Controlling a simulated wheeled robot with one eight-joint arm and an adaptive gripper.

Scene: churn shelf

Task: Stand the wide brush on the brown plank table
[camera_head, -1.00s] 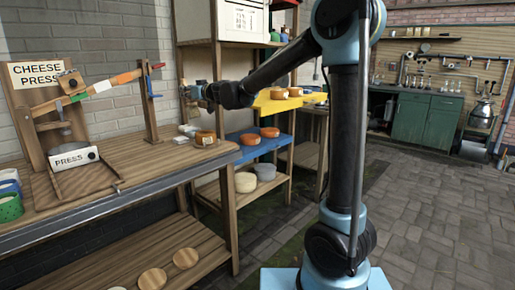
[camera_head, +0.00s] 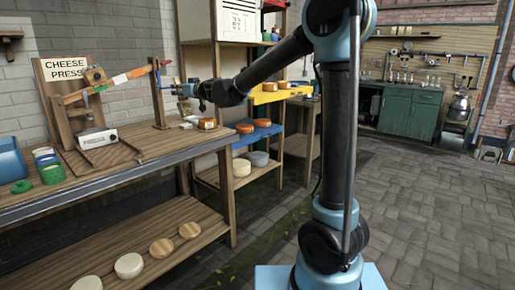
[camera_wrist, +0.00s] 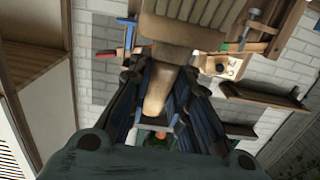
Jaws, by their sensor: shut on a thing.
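The wide brush shows large in the wrist view, with a pale wooden handle (camera_wrist: 157,92) between the dark fingers and a broad ribbed head (camera_wrist: 182,38) beyond them. My gripper (camera_wrist: 160,80) is shut on its handle. In the head view my gripper (camera_head: 187,91) is at the left end of my arm, above the back right part of the brown plank table (camera_head: 165,146). The brush is too small there to make out clearly.
The table holds the cheese press (camera_head: 97,137), an orange cheese (camera_head: 207,123) at its right end and tubs including a green one (camera_head: 52,174) at left. A shelf with a blue board (camera_head: 257,134) stands to the right. The table's front middle is clear.

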